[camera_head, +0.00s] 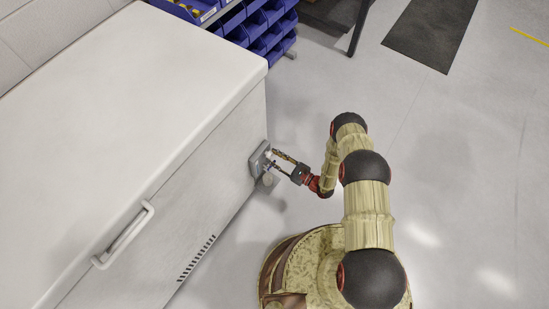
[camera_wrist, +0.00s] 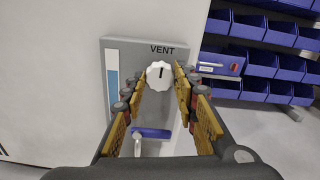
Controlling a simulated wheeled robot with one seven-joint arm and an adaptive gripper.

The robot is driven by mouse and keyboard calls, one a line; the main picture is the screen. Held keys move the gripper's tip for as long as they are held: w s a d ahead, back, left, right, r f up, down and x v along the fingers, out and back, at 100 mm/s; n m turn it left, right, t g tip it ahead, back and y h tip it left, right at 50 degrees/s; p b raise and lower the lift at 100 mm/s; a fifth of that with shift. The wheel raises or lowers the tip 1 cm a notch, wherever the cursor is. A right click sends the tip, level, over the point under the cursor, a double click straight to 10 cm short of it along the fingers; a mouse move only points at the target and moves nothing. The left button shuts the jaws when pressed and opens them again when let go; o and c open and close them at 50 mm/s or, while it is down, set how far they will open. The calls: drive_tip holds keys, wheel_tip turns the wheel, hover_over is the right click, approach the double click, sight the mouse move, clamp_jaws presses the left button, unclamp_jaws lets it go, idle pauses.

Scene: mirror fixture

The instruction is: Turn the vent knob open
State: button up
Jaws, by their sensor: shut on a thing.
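The vent knob (camera_wrist: 160,70) is a white, scalloped dial with a short dark mark, which stands about upright in the wrist view. It sits on a grey panel (camera_wrist: 122,45) labelled "VENT". In the head view this panel (camera_head: 256,163) is on the end face of the white cabinet. My gripper (camera_wrist: 161,77) is shut on the knob, with one finger at its left side and one at its right. In the head view my gripper (camera_head: 274,160) reaches the panel from the right, and the knob is hard to make out.
A blue bar (camera_wrist: 113,75) marks the panel's left side. A blue part (camera_wrist: 152,133) with a pale rounded piece shows below the knob, between my fingers. The white cabinet (camera_head: 130,75) fills the left. Blue bins (camera_head: 262,28) stand behind. Floor to the right is clear.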

drive_tip(key=m, duration=0.8)
drive_tip(key=shift+m, duration=0.4)
drive_tip(key=m, duration=0.3)
drive_tip(key=shift+m, duration=0.4)
drive_tip(key=m, duration=1.2)
drive_tip(key=shift+m, duration=0.3)
drive_tip(key=m, duration=0.4)
drive_tip(key=shift+m, duration=2)
